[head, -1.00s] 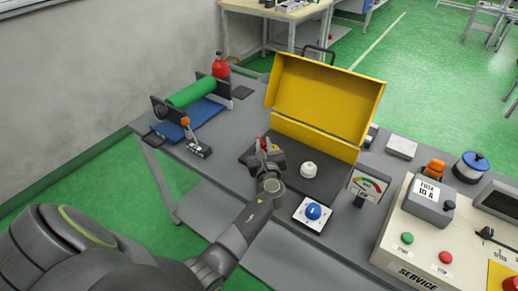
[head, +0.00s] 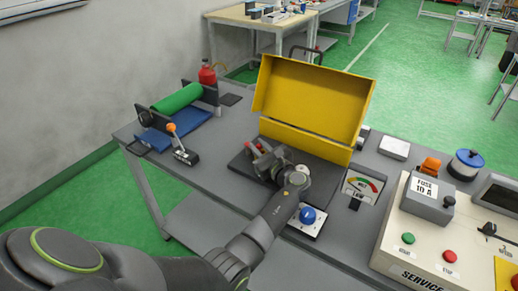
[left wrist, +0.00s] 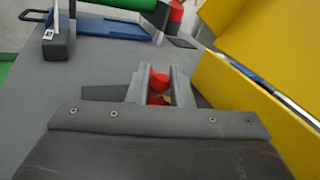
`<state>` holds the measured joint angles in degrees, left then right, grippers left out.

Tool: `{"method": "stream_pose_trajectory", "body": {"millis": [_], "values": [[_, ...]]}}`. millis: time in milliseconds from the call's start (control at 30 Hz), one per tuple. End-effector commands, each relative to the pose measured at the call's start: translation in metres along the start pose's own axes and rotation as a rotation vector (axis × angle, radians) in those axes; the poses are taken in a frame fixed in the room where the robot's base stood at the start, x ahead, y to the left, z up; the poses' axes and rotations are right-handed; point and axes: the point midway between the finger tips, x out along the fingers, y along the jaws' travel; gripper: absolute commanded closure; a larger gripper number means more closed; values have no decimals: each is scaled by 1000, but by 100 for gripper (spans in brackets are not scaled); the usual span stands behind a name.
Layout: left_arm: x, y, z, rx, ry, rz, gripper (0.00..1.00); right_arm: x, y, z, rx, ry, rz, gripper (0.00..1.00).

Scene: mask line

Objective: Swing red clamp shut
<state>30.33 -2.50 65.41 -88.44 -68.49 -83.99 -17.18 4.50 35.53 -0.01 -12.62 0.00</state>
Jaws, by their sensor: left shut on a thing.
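The red clamp (head: 258,147) sits on the dark plate in front of the yellow box, and only some of its red part shows in the head view. My left gripper (head: 263,153) is at the clamp and shut on its red handle. In the left wrist view the red handle (left wrist: 158,82) shows between the two grey fingers. My gripper and wrist hide most of the clamp's body, so its exact angle cannot be told. My right gripper is not in view.
The yellow box (head: 310,100) stands open behind the clamp. A blue button (head: 308,215) lies close to my wrist. An orange-knobbed lever (head: 172,129) and a green roller (head: 177,99) are to the left. A service panel (head: 410,262) is at the right.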

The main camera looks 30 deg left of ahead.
Motion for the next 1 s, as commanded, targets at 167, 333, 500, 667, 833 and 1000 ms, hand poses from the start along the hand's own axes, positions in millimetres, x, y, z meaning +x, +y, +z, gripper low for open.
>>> {"method": "stream_pose_trajectory", "body": {"millis": [167,333,500,667,833,1000], "values": [[1,0,1,0,-2,1,100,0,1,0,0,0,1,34],[0,0,0,0,-2,0,62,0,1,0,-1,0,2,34],[0,0,0,0,-1,0,61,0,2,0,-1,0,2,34],[0,0,3,-1,-1,-1,61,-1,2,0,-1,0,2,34],[0,-4,24,-5,-1,-1,61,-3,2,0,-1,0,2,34],[1,-11,58,-6,-3,-1,61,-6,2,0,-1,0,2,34]]}}
